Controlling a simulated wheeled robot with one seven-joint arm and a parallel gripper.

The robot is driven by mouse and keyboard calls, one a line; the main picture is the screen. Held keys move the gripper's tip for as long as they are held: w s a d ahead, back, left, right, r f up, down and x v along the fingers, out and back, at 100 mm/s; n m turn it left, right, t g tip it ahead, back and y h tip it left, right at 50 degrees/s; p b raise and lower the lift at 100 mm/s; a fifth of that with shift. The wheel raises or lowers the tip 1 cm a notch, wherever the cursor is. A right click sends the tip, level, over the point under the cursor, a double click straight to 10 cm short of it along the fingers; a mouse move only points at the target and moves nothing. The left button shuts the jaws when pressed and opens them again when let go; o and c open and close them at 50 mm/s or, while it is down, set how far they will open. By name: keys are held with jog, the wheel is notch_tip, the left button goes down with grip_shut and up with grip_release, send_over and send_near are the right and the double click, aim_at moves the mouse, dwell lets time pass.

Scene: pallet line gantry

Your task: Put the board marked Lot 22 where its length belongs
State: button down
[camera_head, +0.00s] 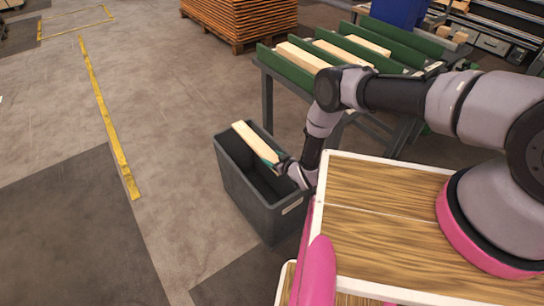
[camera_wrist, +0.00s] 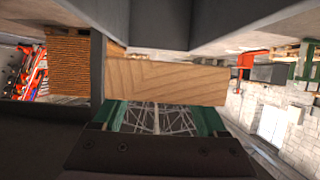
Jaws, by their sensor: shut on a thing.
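A pale wooden board (camera_head: 252,140) is held in my gripper (camera_head: 272,163) over the open top of a dark grey bin (camera_head: 262,215). The board slants from the gripper toward the bin's far left rim. In the wrist view the board (camera_wrist: 165,82) spans between the green fingertips of my gripper (camera_wrist: 160,112), which is shut on it. A dark grey surface (camera_wrist: 240,22) lies beyond it there. No lot marking is readable on the board. A pale label shows on the bin's near side, too small to read.
A table with green-sided lanes (camera_head: 283,68) stands behind the bin, holding several pale boards (camera_head: 342,54). A stack of orange-brown boards (camera_head: 240,18) sits on a pallet at the back. The floor left of the bin is clear, with a yellow line (camera_head: 105,115).

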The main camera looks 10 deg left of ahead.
grip_release()
jog(key=v, duration=1)
jog(key=shift+s+d, duration=0.25)
jog(key=shift+d, duration=0.05)
jog(key=shift+r, duration=0.1)
dwell(0.6)
